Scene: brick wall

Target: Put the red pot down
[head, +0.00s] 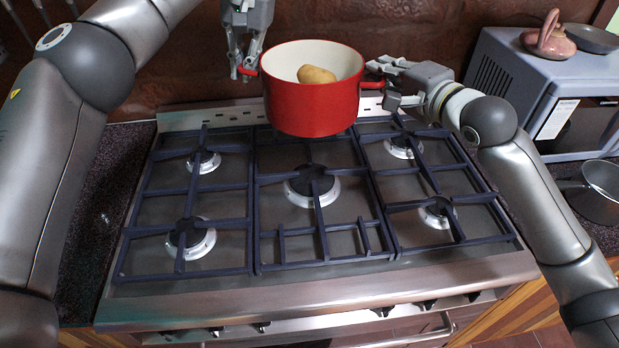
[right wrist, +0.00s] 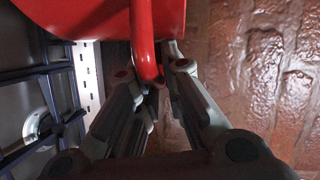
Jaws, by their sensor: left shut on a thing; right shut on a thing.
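The red pot (head: 312,108) with a cream inside is held above the rear middle of the stove, roughly level. A tan potato-like thing (head: 316,75) lies in it. My left gripper (head: 243,70) is shut on the pot's left handle. My right gripper (head: 382,84) is shut on the right handle. In the right wrist view, the fingers of my right gripper (right wrist: 150,90) are around the red handle (right wrist: 143,45). The stove (head: 410,258) has several burners under dark grates, all bare. The pot hides part of the rear middle grate.
A grey microwave (head: 535,85) stands on the right counter with a reddish teapot-like thing (head: 548,40) and a dark dish (head: 592,38) on top. A metal pan (head: 600,190) sits at the right edge. A brick wall (head: 420,30) is close behind the stove.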

